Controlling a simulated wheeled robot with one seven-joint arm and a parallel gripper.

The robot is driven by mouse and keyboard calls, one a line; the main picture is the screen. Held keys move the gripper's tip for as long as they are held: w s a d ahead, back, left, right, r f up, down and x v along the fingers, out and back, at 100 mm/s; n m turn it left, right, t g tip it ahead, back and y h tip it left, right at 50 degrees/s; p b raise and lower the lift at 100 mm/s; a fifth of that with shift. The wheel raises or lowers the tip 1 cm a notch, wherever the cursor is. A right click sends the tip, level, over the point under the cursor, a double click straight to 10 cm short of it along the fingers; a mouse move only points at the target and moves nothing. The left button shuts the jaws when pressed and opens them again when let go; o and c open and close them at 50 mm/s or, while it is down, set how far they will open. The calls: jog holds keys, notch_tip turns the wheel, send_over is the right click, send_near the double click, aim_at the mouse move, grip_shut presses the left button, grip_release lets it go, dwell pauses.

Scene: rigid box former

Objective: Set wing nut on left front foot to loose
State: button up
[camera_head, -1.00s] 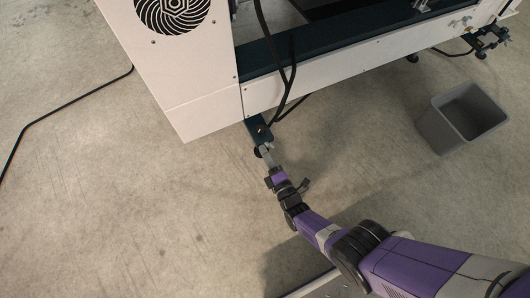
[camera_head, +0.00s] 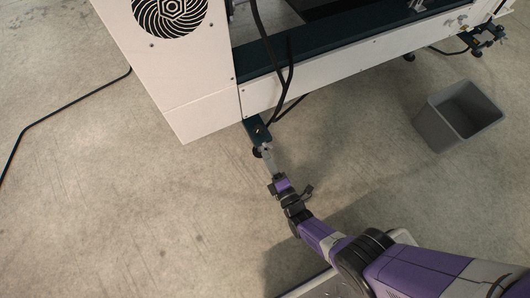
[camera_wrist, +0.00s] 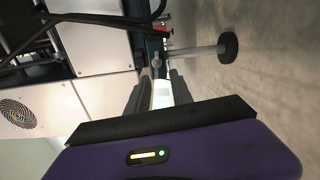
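The left front foot shows in the head view as a dark bracket (camera_head: 257,130) at the machine's lower corner, with a dark round pad (camera_head: 257,152) below. In the wrist view its pale stem (camera_wrist: 195,51) runs right to the round pad (camera_wrist: 228,47). A small grey piece on the stem, apparently the wing nut (camera_wrist: 157,62), lies just beyond my fingertips. My gripper (camera_wrist: 161,80) is open, its two dark fingers apart with a bright pale patch between them. In the head view my gripper (camera_head: 268,161) is close to the foot; the wing nut is too small to make out there.
The white machine (camera_head: 190,105) stands above the foot, with a fan grille (camera_head: 170,14) and black cables (camera_head: 285,80). A grey bin (camera_head: 432,125) stands on the right. A black cable (camera_head: 60,108) lies on the left. Concrete floor around the foot is clear.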

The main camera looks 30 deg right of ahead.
jog(key=s, duration=0.5)
jog(key=shift+p, duration=0.4)
